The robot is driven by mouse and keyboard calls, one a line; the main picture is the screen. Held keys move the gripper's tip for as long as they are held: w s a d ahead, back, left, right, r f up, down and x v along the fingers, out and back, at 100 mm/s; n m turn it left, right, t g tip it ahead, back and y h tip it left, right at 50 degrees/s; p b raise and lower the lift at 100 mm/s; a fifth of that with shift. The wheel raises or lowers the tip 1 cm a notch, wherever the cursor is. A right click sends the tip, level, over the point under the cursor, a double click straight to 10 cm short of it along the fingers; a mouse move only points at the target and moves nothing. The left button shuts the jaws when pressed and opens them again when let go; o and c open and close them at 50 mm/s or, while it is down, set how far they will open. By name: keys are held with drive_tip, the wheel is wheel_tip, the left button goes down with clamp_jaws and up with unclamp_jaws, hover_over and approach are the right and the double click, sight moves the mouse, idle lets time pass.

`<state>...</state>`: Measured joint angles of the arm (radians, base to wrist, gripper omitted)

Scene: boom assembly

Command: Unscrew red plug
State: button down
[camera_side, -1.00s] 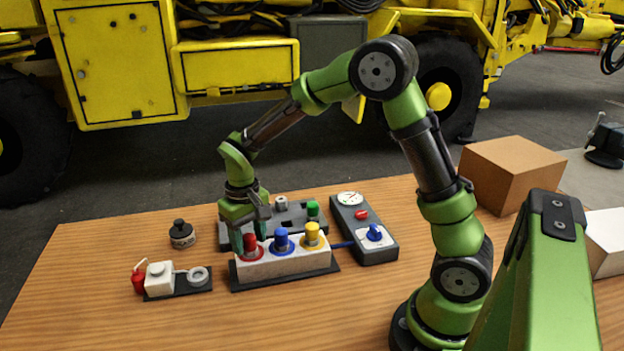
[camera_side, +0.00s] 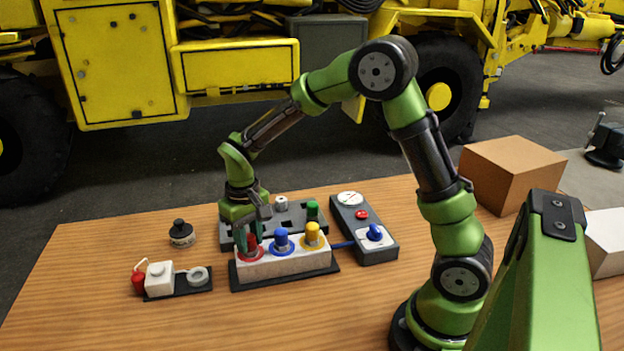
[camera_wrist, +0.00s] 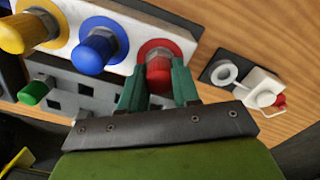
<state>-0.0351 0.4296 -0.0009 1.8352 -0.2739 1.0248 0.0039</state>
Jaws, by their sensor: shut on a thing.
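The red plug (camera_wrist: 158,72) stands in its red ring at one end of the white block (camera_side: 290,265). My gripper (camera_wrist: 158,88) is shut on the red plug, with a green finger on either side of it in the wrist view. In the side view the red plug (camera_side: 252,243) is partly hidden by my gripper (camera_side: 248,238). The plug appears seated in its ring. A blue plug (camera_side: 282,240) and a yellow plug (camera_side: 312,234) stand in the same block to its right.
A grey slotted tray (camera_side: 290,215) with a green plug (camera_side: 312,209) lies behind the block. A gauge box (camera_side: 375,250) is at the right. A black-capped jar (camera_side: 181,235) and a small white fitting (camera_side: 159,276) stand at the left. The front table is clear.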

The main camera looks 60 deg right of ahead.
drive_tip(key=n, duration=0.6)
drive_tip(key=shift+r, duration=0.1)
drive_tip(key=n, duration=0.5)
drive_tip(key=shift+n, duration=0.4)
drive_tip(key=n, duration=0.6)
drive_tip(key=shift+r+n, duration=0.1)
drive_tip(key=shift+n, duration=0.2)
drive_tip(key=n, duration=0.5)
drive_tip(key=c, duration=0.9)
unclamp_jaws()
